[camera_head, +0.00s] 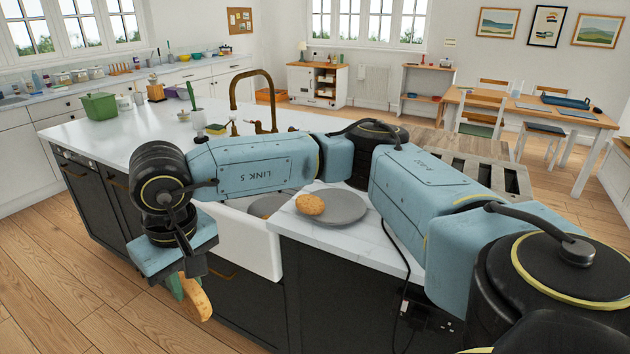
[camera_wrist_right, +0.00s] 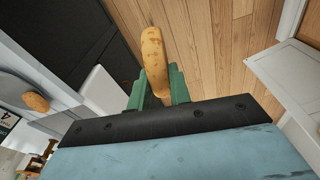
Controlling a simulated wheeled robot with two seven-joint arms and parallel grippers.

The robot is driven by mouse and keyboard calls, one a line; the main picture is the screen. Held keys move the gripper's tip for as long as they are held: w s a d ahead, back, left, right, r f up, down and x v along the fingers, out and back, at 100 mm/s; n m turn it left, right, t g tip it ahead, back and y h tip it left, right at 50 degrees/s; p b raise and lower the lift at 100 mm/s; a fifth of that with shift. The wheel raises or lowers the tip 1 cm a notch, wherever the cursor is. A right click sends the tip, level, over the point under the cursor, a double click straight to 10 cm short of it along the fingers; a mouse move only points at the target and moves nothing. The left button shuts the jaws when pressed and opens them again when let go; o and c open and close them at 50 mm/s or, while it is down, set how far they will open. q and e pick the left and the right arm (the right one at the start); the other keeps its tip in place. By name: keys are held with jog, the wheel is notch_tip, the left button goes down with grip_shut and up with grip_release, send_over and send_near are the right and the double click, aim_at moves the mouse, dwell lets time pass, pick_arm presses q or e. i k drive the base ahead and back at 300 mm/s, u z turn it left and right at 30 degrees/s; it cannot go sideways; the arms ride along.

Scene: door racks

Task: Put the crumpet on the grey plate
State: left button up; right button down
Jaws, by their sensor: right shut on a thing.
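My right gripper (camera_head: 188,287) hangs past the front of the counter at lower left in the head view, its green fingers shut on a tan bread-like piece (camera_head: 198,298), seen nearly edge-on, which looks like the crumpet. The piece (camera_wrist_right: 154,62) sticks out beyond the green fingers (camera_wrist_right: 157,92) in the right wrist view, with wood floor behind it. The grey plate (camera_head: 346,207) lies on the white counter to the right. A second tan, speckled round piece (camera_head: 310,204) rests at the plate's left edge. My left gripper is not in view.
A white sink (camera_head: 250,241) is set in the counter's front, left of the plate. A brass tap (camera_head: 252,88) stands behind it. A green pot (camera_head: 98,106) and a sponge (camera_head: 216,129) are farther back. The plate's right part is bare.

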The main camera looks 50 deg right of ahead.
aim_at(344, 211)
jog(key=z, duration=0.35)
jog(key=i, duration=1.35)
jog(key=z, duration=1.7)
jog(key=i, duration=0.8)
jog(key=z, duration=0.75)
